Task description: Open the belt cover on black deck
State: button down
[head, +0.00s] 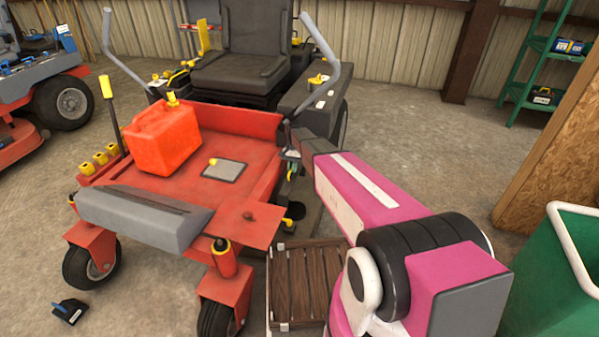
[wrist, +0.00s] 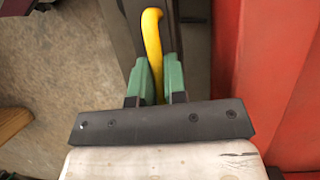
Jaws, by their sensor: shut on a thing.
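A yellow curved handle (wrist: 152,25) stands between the two green fingers of my gripper (wrist: 158,75) in the wrist view. My gripper is shut on it. Behind the handle lies a dark grey surface (wrist: 195,70), beside a red body panel (wrist: 285,80); I cannot tell whether it is the deck or the belt cover. In the head view my gripper (head: 291,158) is small and partly hidden at the right side of the red mower (head: 258,180). Dark parts low beside the mower show there, but the cover's edges and how far it is open cannot be made out.
A red fuel can (head: 163,138) sits on the mower's footplate. A wooden slatted pallet (head: 300,282) lies below my arm. A green bin (head: 548,285) and a wooden panel (head: 560,150) stand at right. Open concrete floor lies behind my arm.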

jog(key=shift+w+a, duration=0.25)
jog(key=shift+a, duration=0.35)
jog(key=shift+w+a, duration=0.25)
jog(key=shift+a, duration=0.35)
jog(key=c, duration=1.5)
grip_release()
jog(key=shift+o, duration=0.2)
jog(key=shift+r, duration=0.1)
jog(key=v, duration=0.7)
jog(key=shift+r, duration=0.15)
